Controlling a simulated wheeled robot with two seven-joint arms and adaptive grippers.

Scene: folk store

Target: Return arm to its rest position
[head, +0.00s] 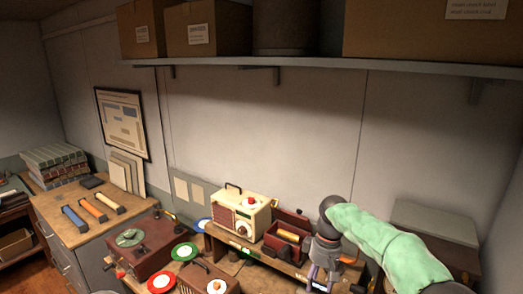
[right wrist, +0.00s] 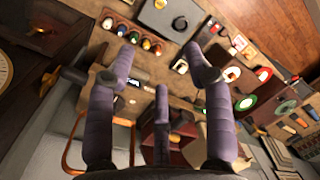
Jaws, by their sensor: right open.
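My right arm, in a green sleeve, comes in from the right in the head view. Its gripper (head: 322,283) points down over the wooden workbench at the bottom, partly cut off by the frame edge. In the right wrist view the purple fingers of this gripper (right wrist: 164,75) are spread apart, with nothing held between them. Below them lie the bench and its small items, apart from the fingertips. My left gripper does not show in either view.
A cream radio (head: 240,213) and a dark red box (head: 286,236) stand on the bench beside my right gripper. A brown record player (head: 146,246) is further left. A shelf (head: 300,67) with cardboard boxes runs above. The wall space between is clear.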

